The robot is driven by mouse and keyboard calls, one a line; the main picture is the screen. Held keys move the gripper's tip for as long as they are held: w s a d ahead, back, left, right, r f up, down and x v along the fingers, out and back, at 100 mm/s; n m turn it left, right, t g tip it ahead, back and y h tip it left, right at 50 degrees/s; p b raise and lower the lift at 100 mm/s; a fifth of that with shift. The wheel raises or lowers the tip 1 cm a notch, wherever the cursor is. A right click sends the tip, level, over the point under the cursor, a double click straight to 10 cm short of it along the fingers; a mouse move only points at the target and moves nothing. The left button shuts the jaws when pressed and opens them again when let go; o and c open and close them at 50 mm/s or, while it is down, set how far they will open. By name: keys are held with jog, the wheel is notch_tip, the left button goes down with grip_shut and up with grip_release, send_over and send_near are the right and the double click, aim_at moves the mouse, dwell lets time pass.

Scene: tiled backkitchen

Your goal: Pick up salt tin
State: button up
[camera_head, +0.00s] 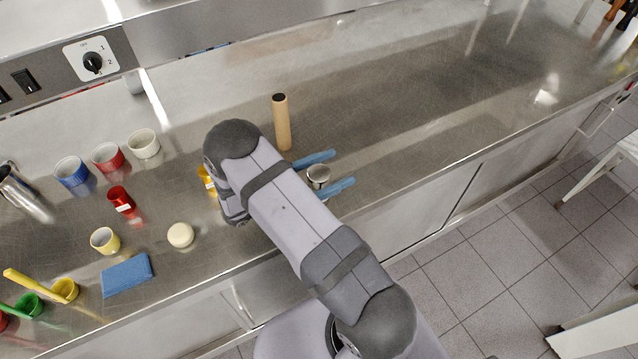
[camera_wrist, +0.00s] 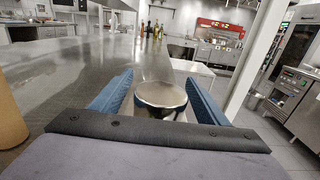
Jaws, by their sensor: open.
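A small round tin (camera_head: 318,174) with a shiny metal top stands on the steel counter near its front edge. I cannot read a label on it, so I cannot confirm that it is the salt tin. My gripper (camera_head: 343,168) is open, with one blue finger on the far side of the tin and one on the near side. In the wrist view the tin (camera_wrist: 162,98) sits between the two fingers, with a visible gap on each side.
A tan cylinder (camera_head: 282,122) stands just behind my gripper. A yellow item (camera_head: 206,178) is partly hidden by my arm. The counter to the right is clear.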

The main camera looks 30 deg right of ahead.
jog(key=c, duration=1.4)
jog(key=shift+r, duration=0.15)
notch_tip(320, 180, up, 10)
jog(key=b, duration=0.2)
jog(key=shift+b, duration=0.3)
